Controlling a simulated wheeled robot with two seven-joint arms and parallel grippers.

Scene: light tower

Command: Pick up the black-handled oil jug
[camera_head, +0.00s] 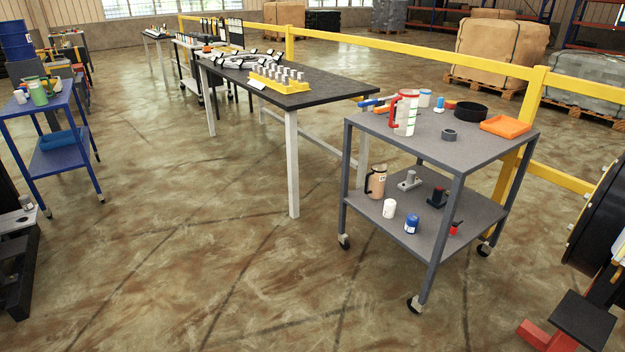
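A tan jug (377,182) with what looks like a dark handle on its left side stands upright on the lower shelf of the grey cart (447,152), near the left back leg. A clear and white jug (406,115) with a red handle stands on the cart's top. A green jug (39,94) stands on the blue cart at the left; its handle colour is hard to tell. Neither of my grippers shows in this view.
The lower shelf also holds a white cup (389,208), a blue can (412,224) and small metal parts. An orange tray (505,126) and black ring (471,111) lie on top. A long dark table (325,88) stands behind left. The floor (240,270) in front is clear.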

